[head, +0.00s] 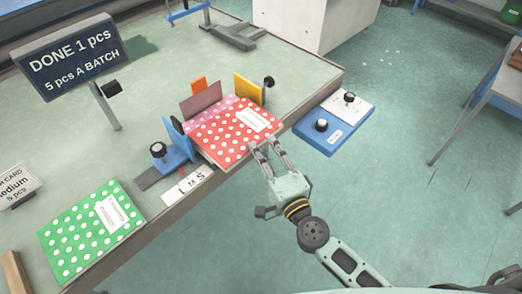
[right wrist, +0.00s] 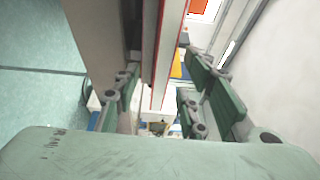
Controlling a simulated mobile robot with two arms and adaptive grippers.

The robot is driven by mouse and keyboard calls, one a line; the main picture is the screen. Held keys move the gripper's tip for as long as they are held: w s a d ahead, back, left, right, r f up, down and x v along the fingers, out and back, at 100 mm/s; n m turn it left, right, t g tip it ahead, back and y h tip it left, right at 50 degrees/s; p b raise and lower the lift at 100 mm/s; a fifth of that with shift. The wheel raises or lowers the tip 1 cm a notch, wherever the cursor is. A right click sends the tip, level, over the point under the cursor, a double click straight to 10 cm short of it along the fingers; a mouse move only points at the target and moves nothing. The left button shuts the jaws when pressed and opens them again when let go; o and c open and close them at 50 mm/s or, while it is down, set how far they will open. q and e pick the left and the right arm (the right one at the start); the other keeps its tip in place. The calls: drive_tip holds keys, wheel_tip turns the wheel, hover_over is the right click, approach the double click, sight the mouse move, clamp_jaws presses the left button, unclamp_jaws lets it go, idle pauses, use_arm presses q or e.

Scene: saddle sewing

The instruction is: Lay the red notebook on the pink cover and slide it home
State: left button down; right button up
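The red notebook (head: 222,139) with white dots and a white label lies almost flat at the table's front edge, over the pink dotted cover (head: 205,110). Only a strip of the cover shows behind it; the rest is hidden. My right gripper (head: 266,147) is at the notebook's near right edge. In the right wrist view the notebook (right wrist: 165,45) is seen edge-on between the two spread fingers (right wrist: 160,100). Gaps show beside it, so the gripper looks open around the edge. My left gripper is not in view.
Orange, mauve (head: 201,98) and yellow (head: 248,90) plates stand around the cover. A blue clamp with a black knob (head: 158,150) is at left. A green dotted notebook (head: 85,235) lies front left. A blue knobbed plate (head: 318,134) is at right. A sign (head: 68,58) stands behind.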

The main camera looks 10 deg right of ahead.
drive_tip(key=shift+s+d+b, duration=0.2)
drive_tip(key=shift+s+d, duration=0.55)
drive_tip(key=shift+s, duration=0.25)
drive_tip(key=shift+s+d+b, duration=0.15)
drive_tip(key=shift+s+d, duration=0.6)
drive_tip(key=shift+s, duration=0.2)
drive_tip(key=s+d+f+n+g+h+b, duration=0.1)
drive_tip(key=s+d+f+n+g, duration=0.15)
drive_tip(key=f, duration=0.95)
drive_tip(key=s+d+f+n+g+h+b, duration=0.1)
drive_tip(key=s+d+f+n+g, duration=0.2)
drive_tip(key=f, duration=0.8)
drive_tip(key=s+d+f+n+g+h, duration=0.1)
drive_tip(key=s+f+n+g, duration=0.2)
drive_tip(key=f, duration=0.9)
drive_tip(key=s+d+f+n+g+h, duration=0.1)
drive_tip(key=s+d+f+n+g, duration=0.1)
drive_tip(key=s+f, duration=0.5)
drive_tip(key=s+d+f+n+g+b, duration=0.1)
drive_tip(key=s+d+f+n+g, duration=0.1)
drive_tip(key=s+f, duration=0.5)
drive_tip(key=s+d+f+n+g+h+b, duration=0.1)
drive_tip(key=s+f+n+g, duration=0.3)
drive_tip(key=s, duration=1.3)
wheel_tip(320, 180, down, 3)
drive_tip(key=shift+d+f+h, duration=0.15)
drive_tip(key=shift+d+h, duration=0.15)
drive_tip(key=shift+d, duration=0.5)
drive_tip(key=shift+c, duration=0.5)
